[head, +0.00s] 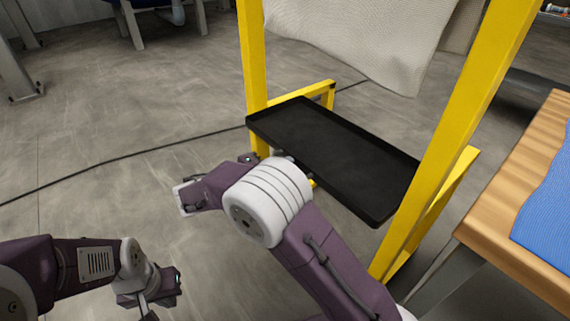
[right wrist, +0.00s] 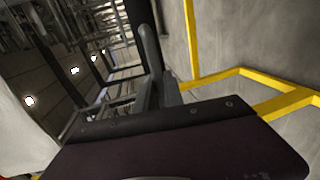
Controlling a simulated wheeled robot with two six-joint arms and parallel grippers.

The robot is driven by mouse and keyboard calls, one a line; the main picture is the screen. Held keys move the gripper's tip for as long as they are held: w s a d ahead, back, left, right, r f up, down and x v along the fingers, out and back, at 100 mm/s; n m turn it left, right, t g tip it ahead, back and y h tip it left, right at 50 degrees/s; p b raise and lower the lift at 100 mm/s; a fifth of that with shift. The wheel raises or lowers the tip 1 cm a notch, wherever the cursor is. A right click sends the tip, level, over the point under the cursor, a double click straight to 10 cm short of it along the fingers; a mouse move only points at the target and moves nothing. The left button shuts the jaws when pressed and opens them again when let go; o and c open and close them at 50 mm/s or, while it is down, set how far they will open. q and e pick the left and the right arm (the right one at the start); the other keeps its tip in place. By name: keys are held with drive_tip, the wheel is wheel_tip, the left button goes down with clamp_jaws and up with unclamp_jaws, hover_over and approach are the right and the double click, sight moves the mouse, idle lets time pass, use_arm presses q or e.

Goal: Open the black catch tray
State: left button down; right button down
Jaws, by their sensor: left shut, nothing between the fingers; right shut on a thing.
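The black catch tray (head: 335,150) is a shallow, wide tray between the yellow posts in the head view. Its raised rim shows all round, and it looks empty. My right arm reaches in front of its near left edge. My right gripper is mostly hidden behind its own wrist there; its grey fingers (right wrist: 156,70) show in the right wrist view. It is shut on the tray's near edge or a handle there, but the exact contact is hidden. My left gripper (head: 148,303) is shut and empty at the lower left, well apart from the tray.
Yellow posts (head: 455,130) stand at both ends of the tray, with low yellow feet. A pale cloth (head: 350,35) hangs above it. A wooden table (head: 520,225) with a blue cloth (head: 548,215) stands at the right. A black cable crosses the floor; the left floor is open.

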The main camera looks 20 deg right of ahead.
drive_tip(key=c, duration=1.5)
unclamp_jaws()
drive_tip(key=shift+o, duration=0.2)
drive_tip(key=shift+s+a+r+p, duration=0.1)
drive_tip(key=shift+a+r+p, duration=0.05)
drive_tip(key=shift+a+p, duration=0.15)
drive_tip(key=p+v, duration=0.4)
drive_tip(key=v, duration=0.4)
drive_tip(key=shift+a+p, duration=0.2)
drive_tip(key=shift+p, duration=0.2)
drive_tip(key=shift+s, duration=0.15)
